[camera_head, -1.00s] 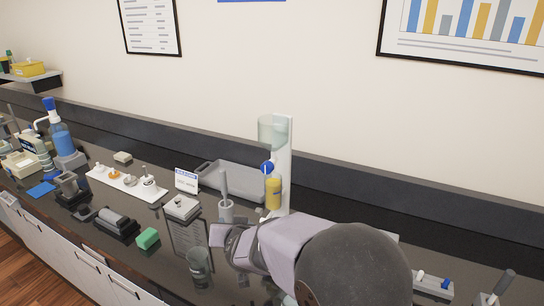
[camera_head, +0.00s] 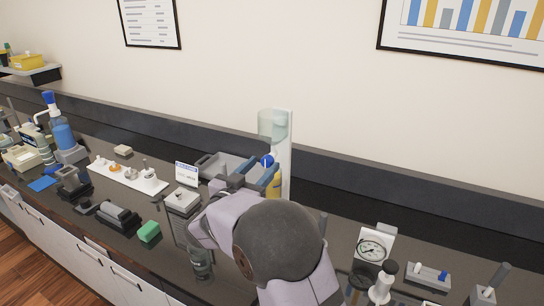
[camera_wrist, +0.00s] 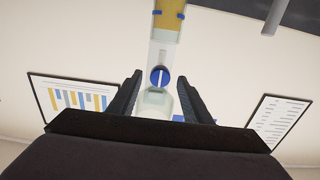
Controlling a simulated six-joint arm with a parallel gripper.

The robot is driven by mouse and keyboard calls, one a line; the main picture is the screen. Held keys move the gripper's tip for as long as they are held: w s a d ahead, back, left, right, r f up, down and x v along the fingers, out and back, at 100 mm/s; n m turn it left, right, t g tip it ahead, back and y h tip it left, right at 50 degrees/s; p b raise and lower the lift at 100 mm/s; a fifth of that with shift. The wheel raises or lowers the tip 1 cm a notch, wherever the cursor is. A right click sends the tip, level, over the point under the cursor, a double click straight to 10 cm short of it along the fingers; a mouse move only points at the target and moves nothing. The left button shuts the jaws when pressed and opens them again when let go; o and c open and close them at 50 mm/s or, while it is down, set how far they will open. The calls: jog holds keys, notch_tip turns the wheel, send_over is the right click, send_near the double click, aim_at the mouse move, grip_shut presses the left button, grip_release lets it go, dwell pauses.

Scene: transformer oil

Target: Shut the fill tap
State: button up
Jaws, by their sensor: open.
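The fill tap is a round blue knob (camera_head: 267,160) on a white upright stand (camera_head: 284,150). It sits between a clear cylinder (camera_head: 272,126) above and a yellow-filled tube (camera_head: 274,184) below. In the wrist view, which looks upside down, the knob (camera_wrist: 159,77) faces me with a pale bar running up and down across it. My gripper (camera_head: 246,170) is just left of the tap in the head view. In the wrist view my open gripper (camera_wrist: 160,84) has one finger on each side of the knob, with gaps visible. I cannot tell how far it is in depth.
A small sign (camera_head: 187,174) and a white box (camera_head: 182,201) stand to the left. A dial gauge (camera_head: 373,248) stands to the right.

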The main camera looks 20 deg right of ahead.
aim_at(272, 153)
jog(key=p+x, duration=0.2)
jog(key=x, duration=0.3)
jog(key=shift+d+r, duration=0.15)
jog(key=shift+p+x, duration=0.4)
jog(key=shift+x, duration=0.45)
jog(key=shift+w, duration=0.1)
